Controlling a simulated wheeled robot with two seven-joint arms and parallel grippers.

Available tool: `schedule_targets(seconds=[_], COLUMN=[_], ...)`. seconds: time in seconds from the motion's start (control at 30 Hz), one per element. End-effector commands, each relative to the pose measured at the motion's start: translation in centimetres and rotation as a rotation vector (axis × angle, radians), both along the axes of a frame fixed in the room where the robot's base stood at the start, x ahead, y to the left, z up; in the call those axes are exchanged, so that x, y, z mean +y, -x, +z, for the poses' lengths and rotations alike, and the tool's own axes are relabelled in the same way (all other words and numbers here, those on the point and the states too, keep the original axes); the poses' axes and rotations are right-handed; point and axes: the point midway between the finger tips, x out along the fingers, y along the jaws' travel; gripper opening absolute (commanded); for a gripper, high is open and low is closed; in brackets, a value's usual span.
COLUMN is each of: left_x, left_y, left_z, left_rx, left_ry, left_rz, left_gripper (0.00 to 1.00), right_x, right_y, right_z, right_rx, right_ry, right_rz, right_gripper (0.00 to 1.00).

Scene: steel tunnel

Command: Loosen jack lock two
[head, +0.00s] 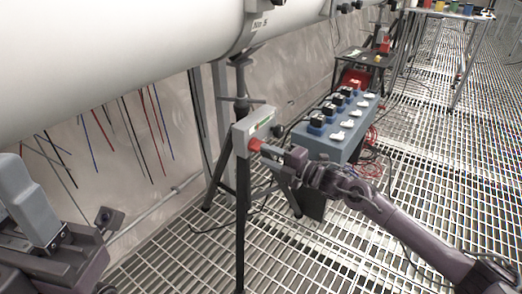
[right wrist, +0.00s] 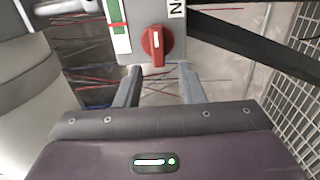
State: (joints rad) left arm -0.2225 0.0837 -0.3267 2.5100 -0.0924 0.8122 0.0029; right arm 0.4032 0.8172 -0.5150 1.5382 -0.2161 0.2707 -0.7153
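A grey lock box (head: 252,130) sits on a dark jack stand (head: 243,200) under the large white pipe. A red knob (head: 255,145) is on the box's side facing my right arm. In the right wrist view the red knob (right wrist: 157,46) has a white mark pointing up and down the picture. My right gripper (head: 280,156) is at the knob; its two fingers (right wrist: 160,76) are apart, with the knob just beyond and between the tips. I see no finger closed on it. My left gripper (head: 65,220) is at the left edge, away from the jack; its finger gap is unclear.
A blue case (head: 335,140) with several black and white parts stands just right of the jack. A red item (head: 354,79) and a table (head: 445,14) with coloured items are farther back. Coloured wires hang on the wall. The grating floor at right is mostly open.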

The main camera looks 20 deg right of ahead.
Motion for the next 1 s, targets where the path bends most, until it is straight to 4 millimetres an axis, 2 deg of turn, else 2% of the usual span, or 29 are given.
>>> schedule_targets(seconds=[0.1,0.3,0.8,0.9,0.97,1.0], left_x=[0.1,0.1,-0.1,0.0,-0.1,-0.1], left_y=[-0.1,-0.1,-0.2,-0.2,-0.2,-0.2], left_z=[0.5,0.4,0.2,0.3,0.3,0.3], left_rx=[0.016,0.027,0.031,0.031,0.031,0.031], left_ry=[0.003,0.003,-0.01,-0.004,-0.003,-0.003], left_rz=[0.0,-0.002,-0.005,-0.002,-0.003,-0.003], left_gripper=[0.36,0.36,0.36,0.36,0.36,0.36], right_x=[-1.3,-2.5,-2.6,-1.8,-0.3,1.2], right_y=[1.7,3.2,3.4,3.8,4.4,5.1], right_z=[0.1,0.0,0.0,0.1,0.3,0.7], right_rx=[0.003,0.002,0.0,0.0,0.002,0.003], right_ry=[0.004,0.001,0.0,-0.02,-0.059,-0.102], right_rz=[0.001,0.001,0.001,0.015,0.04,0.069], right_gripper=[0.35,0.35,0.35,0.35,0.35,0.35])
